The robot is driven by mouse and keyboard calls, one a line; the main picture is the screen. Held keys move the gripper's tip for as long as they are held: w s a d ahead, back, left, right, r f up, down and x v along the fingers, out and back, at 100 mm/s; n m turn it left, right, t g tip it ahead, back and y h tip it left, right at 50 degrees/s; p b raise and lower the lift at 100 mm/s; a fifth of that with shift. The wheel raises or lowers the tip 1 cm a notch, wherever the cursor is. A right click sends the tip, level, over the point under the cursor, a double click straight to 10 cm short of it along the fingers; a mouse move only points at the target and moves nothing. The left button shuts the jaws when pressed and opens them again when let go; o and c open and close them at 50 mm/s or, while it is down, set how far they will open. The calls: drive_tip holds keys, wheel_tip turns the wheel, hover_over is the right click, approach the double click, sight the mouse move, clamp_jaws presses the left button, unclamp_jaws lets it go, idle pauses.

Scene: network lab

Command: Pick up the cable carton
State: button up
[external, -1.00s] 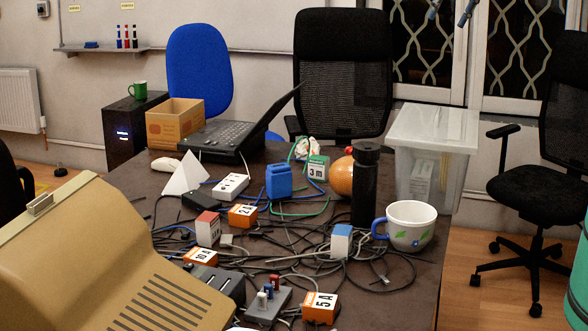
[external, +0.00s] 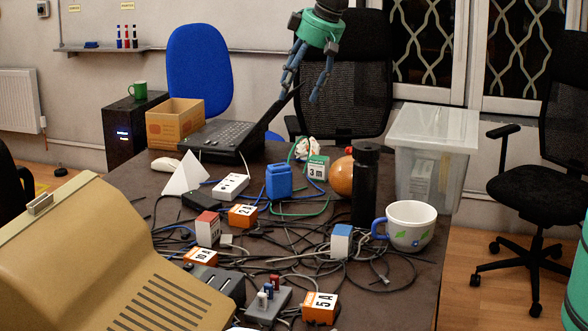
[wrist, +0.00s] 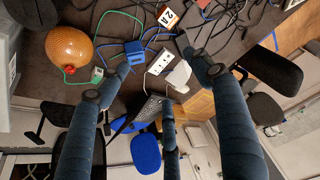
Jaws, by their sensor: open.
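The cable carton, a small white box with a green lower part and a "3" on its label (external: 318,168), stands on the dark table between the blue container and the orange ball. In the wrist view it shows as a small green and white box (wrist: 97,75) at the left, near a fingertip in the picture. My gripper (external: 299,97) is open and empty, high above the far part of the table, up and slightly left of the carton in the external view. Its spread fingers (wrist: 150,92) also show in the wrist view.
The orange ball (external: 341,177), black bottle (external: 366,190) and blue container (external: 278,182) stand close to the carton. A crumpled wrapper (external: 307,149) lies just behind it. Cables cover the table's front.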

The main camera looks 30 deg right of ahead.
drive_tip(key=a+f+n, duration=0.1)
drive_tip(key=a+f, duration=0.8)
drive_tip(key=a, duration=0.1)
drive_tip(key=n+b, duration=0.1)
approach(210, 217)
drive_tip(key=shift+w+d+r+g+y, duration=0.1)
drive_tip(key=shift+d+r+g+y, duration=0.1)
drive_tip(key=shift+r, duration=0.25)
drive_tip(key=shift+w+d+r+g+y, duration=0.1)
drive_tip(key=shift+w+d+r+g, duration=0.1)
drive_tip(key=shift+r, duration=0.25)
drive_tip(key=shift+b+x, duration=0.9)
drive_tip(key=shift+x, duration=3.35)
drive_tip(key=shift+f, duration=0.1)
drive_tip(key=shift+b+x, duration=0.9)
drive_tip(key=shift+x, duration=1.6)
drive_tip(key=shift+s+d, duration=0.1)
